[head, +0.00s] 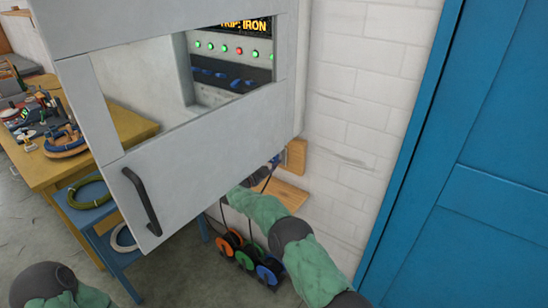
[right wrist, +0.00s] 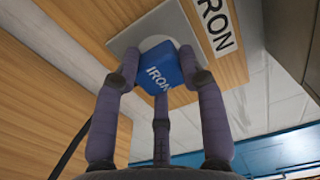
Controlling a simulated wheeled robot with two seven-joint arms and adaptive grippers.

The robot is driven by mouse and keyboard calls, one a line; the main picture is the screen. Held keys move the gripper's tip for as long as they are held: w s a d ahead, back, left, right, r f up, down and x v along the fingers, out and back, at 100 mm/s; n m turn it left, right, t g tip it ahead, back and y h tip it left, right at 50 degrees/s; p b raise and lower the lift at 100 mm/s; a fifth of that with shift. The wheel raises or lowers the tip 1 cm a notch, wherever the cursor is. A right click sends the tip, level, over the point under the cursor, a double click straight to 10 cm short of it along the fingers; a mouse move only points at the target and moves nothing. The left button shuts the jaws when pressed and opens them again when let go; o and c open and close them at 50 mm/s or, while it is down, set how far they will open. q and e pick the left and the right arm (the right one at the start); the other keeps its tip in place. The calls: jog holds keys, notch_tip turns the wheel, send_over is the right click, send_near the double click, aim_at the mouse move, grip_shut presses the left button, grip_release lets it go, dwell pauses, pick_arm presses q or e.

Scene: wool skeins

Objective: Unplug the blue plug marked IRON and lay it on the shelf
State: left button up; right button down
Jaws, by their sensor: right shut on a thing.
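The blue plug marked IRON (right wrist: 163,76) is at a pale round socket on a grey plate (right wrist: 126,43) in the right wrist view. I cannot tell whether there is a gap between plug and socket. My right gripper (right wrist: 158,66) has its purple-grey fingers shut around the plug. In the head view my right gripper (head: 262,174) is below the cabinet's lower edge, partly hidden. A small wooden shelf (head: 284,194) sticks out from the wall just below it and looks bare where it shows. My left gripper is out of view.
The grey cabinet door (head: 205,140) with a black handle hangs close above my right arm. Its window shows a display reading TRIP: IRON and a red light among green ones. Coloured reels (head: 250,255) are below. A cluttered workbench (head: 120,133) is left, a blue door (head: 470,150) right.

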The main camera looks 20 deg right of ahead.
jog(key=shift+v, duration=2.55)
